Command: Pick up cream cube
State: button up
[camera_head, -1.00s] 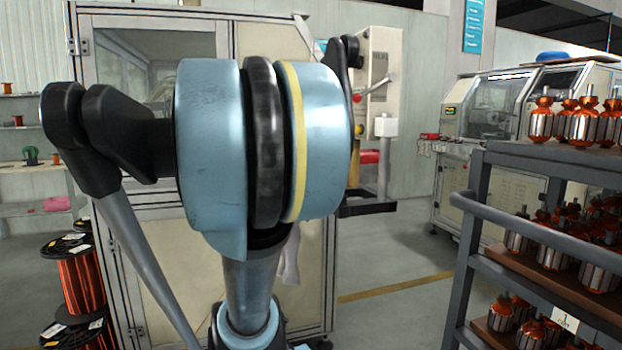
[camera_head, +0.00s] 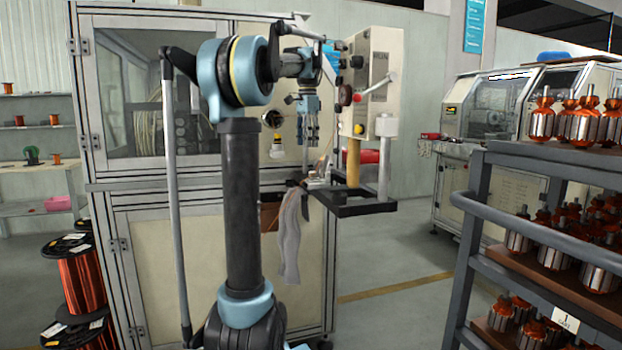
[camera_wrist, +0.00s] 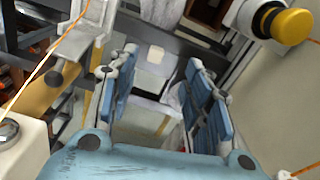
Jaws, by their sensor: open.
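A small cream cube (camera_wrist: 155,54) shows in the wrist view, on a pale surface between and beyond my gripper's fingers. My gripper (camera_wrist: 162,68) is open, with blue-padded fingers apart and nothing between them. The cube looks clear of both fingers. In the head view my gripper (camera_head: 308,142) hangs pointing down in front of the machine, above a small ledge. I cannot clearly make out the cube in the head view.
A dark bracket frame (camera_head: 355,207) and a control box (camera_head: 376,82) stand right of my gripper. A pale cloth (camera_head: 288,240) hangs below. A yellow button (camera_wrist: 287,24) is near in the wrist view. A rack (camera_head: 470,245) with armatures stands right.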

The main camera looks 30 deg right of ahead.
jog(key=d, duration=0.3)
send_over(313, 175)
jog(key=w+d, duration=0.1)
jog(key=w, duration=0.1)
jog(key=shift+m, duration=0.4)
jog(key=f, duration=0.5)
jog(key=shift+s+d+f, duration=0.2)
jog(key=shift+s+f, duration=0.05)
jog(key=shift+f, duration=0.1)
jog(key=shift+a+f, duration=0.2)
jog(key=shift+f, duration=1.15)
jog(key=shift+a+f, duration=0.15)
jog(key=shift+f, duration=1.2)
jog(key=shift+c, duration=0.6)
jog(key=c, duration=0.6)
